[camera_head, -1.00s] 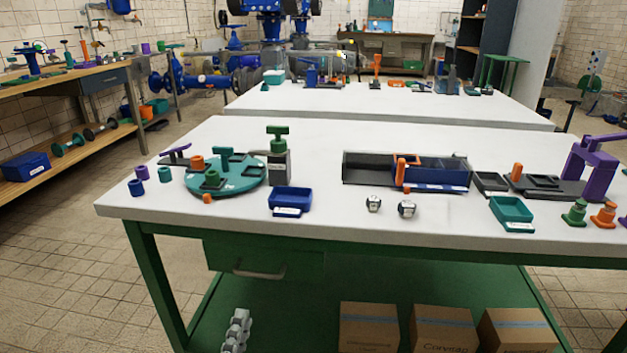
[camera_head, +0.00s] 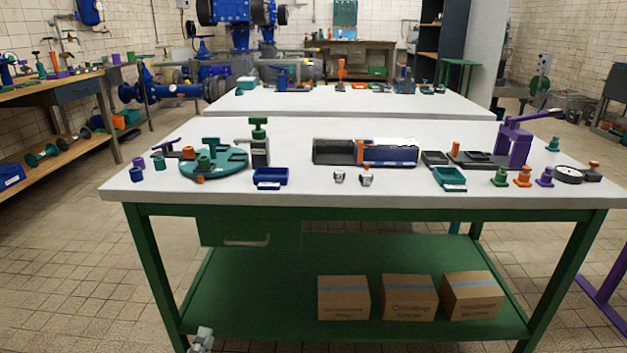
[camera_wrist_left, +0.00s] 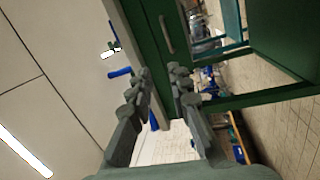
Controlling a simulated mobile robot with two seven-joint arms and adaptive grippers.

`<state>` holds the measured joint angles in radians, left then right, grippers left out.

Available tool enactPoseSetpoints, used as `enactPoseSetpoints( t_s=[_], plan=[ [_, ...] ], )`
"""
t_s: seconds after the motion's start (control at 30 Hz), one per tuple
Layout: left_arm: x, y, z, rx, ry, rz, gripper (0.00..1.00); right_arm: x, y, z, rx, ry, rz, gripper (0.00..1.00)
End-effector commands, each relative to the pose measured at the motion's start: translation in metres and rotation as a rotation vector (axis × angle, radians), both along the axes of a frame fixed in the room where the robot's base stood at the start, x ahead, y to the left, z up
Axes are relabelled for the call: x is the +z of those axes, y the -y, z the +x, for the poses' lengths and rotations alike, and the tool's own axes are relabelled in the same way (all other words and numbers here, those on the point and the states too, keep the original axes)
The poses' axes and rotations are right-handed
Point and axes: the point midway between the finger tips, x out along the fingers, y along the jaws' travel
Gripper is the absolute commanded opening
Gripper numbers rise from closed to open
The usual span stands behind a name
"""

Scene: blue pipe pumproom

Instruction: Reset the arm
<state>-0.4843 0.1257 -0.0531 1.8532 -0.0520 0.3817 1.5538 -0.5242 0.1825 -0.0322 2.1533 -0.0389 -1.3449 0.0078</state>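My left gripper (camera_head: 203,339) shows at the bottom edge of the head view, in front of the table's left part and below its top; only its tip end is in frame. In the left wrist view its two grey fingers (camera_wrist_left: 161,73) stand apart with nothing between them, so it is open and empty. My right gripper is in neither view.
The white-topped green table (camera_head: 300,200) stands ahead, with a drawer (camera_head: 247,236) and a lower shelf holding boxes (camera_head: 408,297). On top are a teal turntable (camera_head: 225,169), a blue tray (camera_head: 270,176) and a purple press (camera_head: 517,140). Tiled floor (camera_head: 70,290) is clear at left.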

Motion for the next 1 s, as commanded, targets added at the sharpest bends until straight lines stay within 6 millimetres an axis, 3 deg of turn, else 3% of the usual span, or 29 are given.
enactPoseSetpoints(
  t_s=[0.6,0.83,1.0],
  plan=[
    [0.007,-0.065,0.004,-0.231,0.0,0.436,0.19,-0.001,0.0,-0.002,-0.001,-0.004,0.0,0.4],
    [-0.032,-0.085,0.012,-0.127,-0.18,0.75,0.19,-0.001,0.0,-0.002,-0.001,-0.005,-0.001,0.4],
    [-0.063,-0.109,0.005,-0.1,-0.355,1.038,0.19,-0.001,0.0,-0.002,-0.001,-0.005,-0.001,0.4]
  ],
)
